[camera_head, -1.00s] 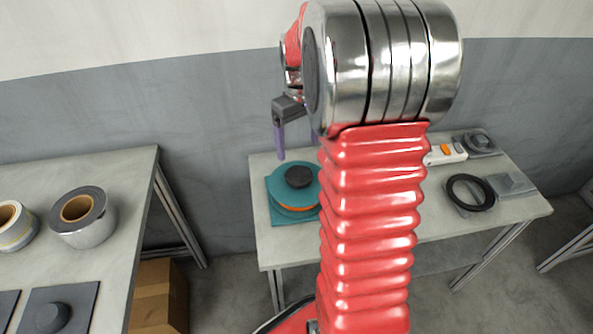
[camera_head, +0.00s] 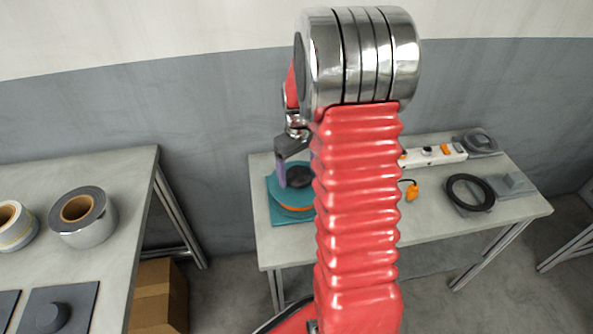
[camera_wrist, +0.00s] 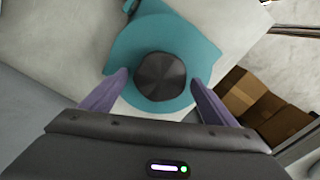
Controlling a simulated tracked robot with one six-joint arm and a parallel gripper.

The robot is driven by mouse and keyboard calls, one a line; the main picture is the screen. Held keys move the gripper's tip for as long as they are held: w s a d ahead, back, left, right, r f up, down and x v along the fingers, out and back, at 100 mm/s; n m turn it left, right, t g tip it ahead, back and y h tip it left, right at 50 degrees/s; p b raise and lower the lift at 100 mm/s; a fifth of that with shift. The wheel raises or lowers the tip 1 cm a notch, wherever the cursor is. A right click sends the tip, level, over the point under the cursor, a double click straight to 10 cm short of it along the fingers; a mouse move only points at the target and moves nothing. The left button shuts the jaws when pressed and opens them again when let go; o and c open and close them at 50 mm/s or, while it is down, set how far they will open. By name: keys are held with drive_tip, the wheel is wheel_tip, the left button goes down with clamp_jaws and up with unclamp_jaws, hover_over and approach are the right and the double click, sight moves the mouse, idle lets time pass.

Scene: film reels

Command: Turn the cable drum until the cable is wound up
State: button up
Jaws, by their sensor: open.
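The cable drum (camera_head: 290,199) is teal with a dark round knob (camera_head: 299,177) on top and an orange band of cable under its upper disc. It stands on a teal base on the far table. An orange plug (camera_head: 411,191) with a short dark lead lies on the table to the right of my arm. In the wrist view my gripper (camera_wrist: 160,82) is open, its purple fingers on either side of the knob (camera_wrist: 160,76), with gaps visible. In the head view my gripper (camera_head: 293,172) is at the drum, partly hidden by my arm. My arm hides the middle of the table.
A white power strip (camera_head: 434,155) with orange parts lies at the back of the far table (camera_head: 437,222). A black ring (camera_head: 470,192) and grey fixtures are at its right. The left table (camera_head: 128,190) holds metallic rolls (camera_head: 83,217). A cardboard box (camera_head: 160,290) stands on the floor.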

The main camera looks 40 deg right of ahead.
drive_tip(key=shift+c, duration=0.4)
drive_tip(key=c, duration=1.4)
drive_tip(key=shift+a, duration=0.2)
drive_tip(key=shift+c, duration=0.2)
drive_tip(key=shift+d, duration=0.1)
